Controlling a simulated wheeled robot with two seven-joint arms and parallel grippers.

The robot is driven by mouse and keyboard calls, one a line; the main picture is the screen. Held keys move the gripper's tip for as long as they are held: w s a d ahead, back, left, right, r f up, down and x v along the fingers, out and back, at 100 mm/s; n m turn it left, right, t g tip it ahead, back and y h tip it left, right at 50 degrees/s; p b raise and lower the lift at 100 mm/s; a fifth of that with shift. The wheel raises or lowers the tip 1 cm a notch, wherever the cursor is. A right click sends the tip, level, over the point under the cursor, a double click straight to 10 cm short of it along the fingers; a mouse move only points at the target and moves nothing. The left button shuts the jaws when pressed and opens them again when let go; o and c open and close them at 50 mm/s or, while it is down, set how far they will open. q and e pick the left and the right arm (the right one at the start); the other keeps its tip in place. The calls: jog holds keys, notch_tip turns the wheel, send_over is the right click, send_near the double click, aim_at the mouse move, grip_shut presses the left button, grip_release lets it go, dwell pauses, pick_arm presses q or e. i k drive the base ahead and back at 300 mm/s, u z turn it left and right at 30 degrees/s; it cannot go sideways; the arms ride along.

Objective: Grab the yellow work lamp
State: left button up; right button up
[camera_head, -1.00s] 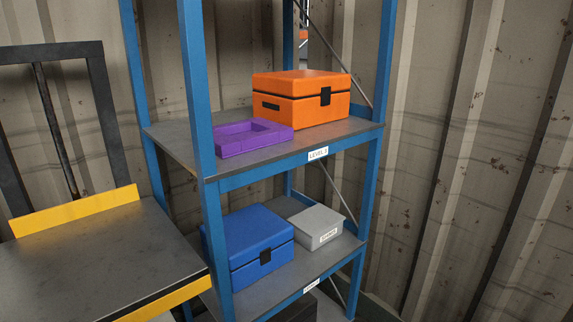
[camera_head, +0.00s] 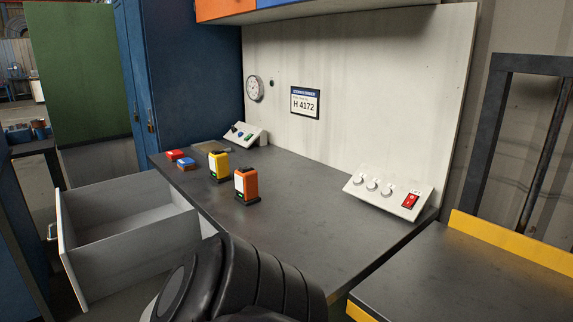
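A yellow upright block-shaped device (camera_head: 219,163), which may be the yellow work lamp, stands on the dark workbench left of the middle. An orange device of similar shape (camera_head: 246,186) stands just in front and to its right. Both stand upright, a small gap apart. A dark, ribbed part of my own arm covers the bottom middle of the view. Neither of my grippers shows.
The dark workbench (camera_head: 310,200) is clear at its middle. Small red (camera_head: 175,155) and blue (camera_head: 186,164) items lie at its left. A switch panel (camera_head: 388,196) stands at right. An open, empty-looking drawer (camera_head: 130,225) juts out at left. A yellow-edged cart (camera_head: 470,270) stands at right.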

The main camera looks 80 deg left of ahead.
aim_at(220, 167)
jog(key=u, duration=2.8)
